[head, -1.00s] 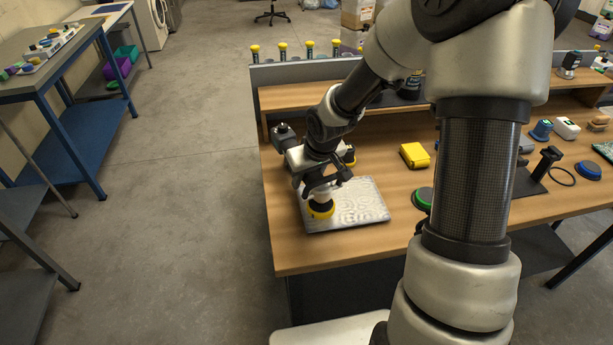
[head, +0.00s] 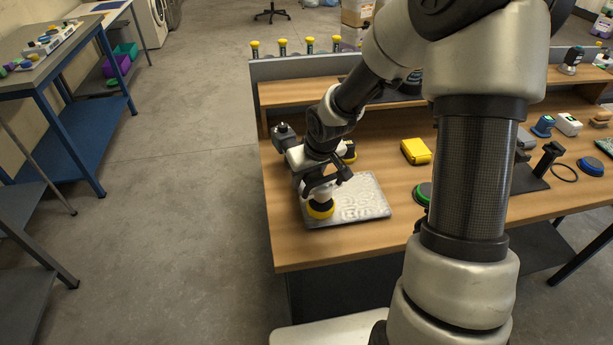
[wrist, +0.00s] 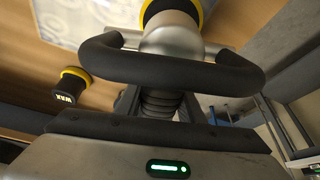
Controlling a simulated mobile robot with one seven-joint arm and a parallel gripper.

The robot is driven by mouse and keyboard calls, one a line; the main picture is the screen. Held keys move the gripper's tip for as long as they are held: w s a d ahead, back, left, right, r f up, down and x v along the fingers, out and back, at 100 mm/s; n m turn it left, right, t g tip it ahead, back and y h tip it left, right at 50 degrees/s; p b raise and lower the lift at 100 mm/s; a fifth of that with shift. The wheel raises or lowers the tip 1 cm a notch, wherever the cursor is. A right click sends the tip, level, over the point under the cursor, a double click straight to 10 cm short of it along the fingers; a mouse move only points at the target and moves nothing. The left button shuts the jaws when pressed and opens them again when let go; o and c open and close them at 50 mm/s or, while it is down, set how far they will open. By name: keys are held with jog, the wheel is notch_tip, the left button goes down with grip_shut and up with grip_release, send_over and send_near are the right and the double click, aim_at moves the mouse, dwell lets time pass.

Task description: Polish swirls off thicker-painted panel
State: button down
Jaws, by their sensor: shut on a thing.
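Curved swirl marks show on the panel's middle and right. In the wrist view, the polisher (wrist: 172,38) is beyond the dark gripper bar, with the panel (wrist: 75,15) at top left. A yellow-rimmed tool marked WAX (wrist: 69,92) stands to the left there. Part of the panel is hidden behind the polisher.
A yellow box (head: 416,151) sits behind and right of the panel. A green-rimmed pad (head: 422,193) is partly hidden by my arm. Several yellow-capped bottles (head: 282,46) line the back. A blue pad (head: 590,167) and a black stand (head: 545,160) are at right.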

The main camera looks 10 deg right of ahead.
jog(key=shift+f+b, duration=0.55)
jog(key=shift+f, duration=0.05)
dwell(1.4)
jog(key=shift+d+r+p, duration=0.1)
jog(key=shift+d+p, duration=0.75)
jog(key=shift+d, duration=0.5)
jog(key=shift+d+p, duration=0.6)
jog(key=shift+d, duration=0.55)
jog(key=shift+d+p, duration=0.8)
jog(key=shift+d, duration=0.55)
